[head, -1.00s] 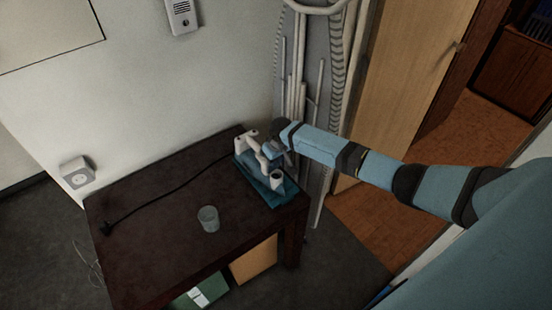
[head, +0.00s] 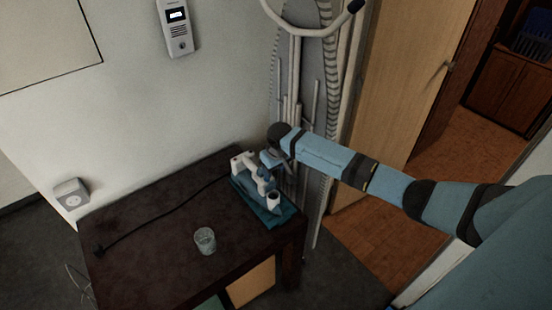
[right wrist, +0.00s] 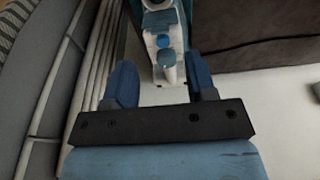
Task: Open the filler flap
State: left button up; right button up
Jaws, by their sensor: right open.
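A white and blue steam iron (head: 257,187) rests on a teal base (head: 283,213) at the right end of the dark table. In the right wrist view the iron's white end (right wrist: 158,22) points towards me, with a blue round part and a grey-blue piece (right wrist: 167,68) that may be the filler flap; I cannot tell whether it is open. My right gripper (head: 271,159) is close to the iron's far side. In the right wrist view its fingers (right wrist: 161,82) are apart, with the iron's end between and beyond them; contact is unclear. My left gripper is not in view.
A clear glass (head: 205,241) stands on the dark table (head: 160,235) in front of the iron. A black cord (head: 150,222) runs left to a plug. An ironing board (head: 310,75) with white rails stands behind the gripper. The table's middle is mostly free.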

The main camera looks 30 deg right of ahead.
notch_tip(320, 180, up, 7)
jog(key=s, duration=0.1)
jog(key=shift+s+b, duration=0.15)
jog(key=shift+b, duration=0.15)
jog(key=s+a+f+n+t+y, duration=0.2)
jog(key=s+a+f+t+y, duration=0.15)
jog(key=s+a+f, duration=1.1)
jog(key=s+a+r+t, duration=0.1)
jog(key=s+t, duration=0.4)
jog(key=s, duration=1.1)
jog(key=shift+s+a+r+h, duration=0.15)
jog(key=shift+a+r+h, duration=0.05)
jog(key=shift+a+h, duration=0.2)
